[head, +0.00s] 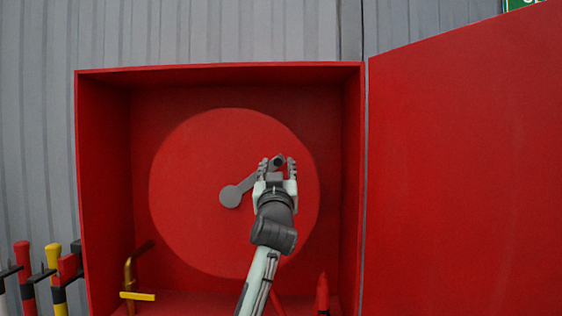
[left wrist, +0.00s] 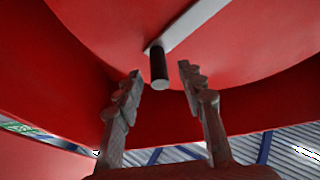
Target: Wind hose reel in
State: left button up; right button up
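The hose reel (head: 190,150) is a large red disc inside an open red cabinet. Its grey crank (head: 231,195) runs from the hub up and right to a dark handle knob (head: 278,161). My left gripper (head: 278,163) is at the knob, with a finger on each side in the head view. In the left wrist view the two fingers are apart and the dark handle (left wrist: 158,68) stands between and just beyond their tips, with no contact visible. The crank arm (left wrist: 195,25) shows pale there. My right gripper is in neither view.
The cabinet door (head: 465,170) stands open on the right. A brass pipe with a yellow lever (head: 138,296) is at the cabinet's lower left. A red nozzle-like piece (head: 322,294) stands at its lower right. Red and yellow-topped tools (head: 54,258) hang outside left.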

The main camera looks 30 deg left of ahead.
pick_arm(q)
jog(key=shift+x, duration=1.4)
grip_shut()
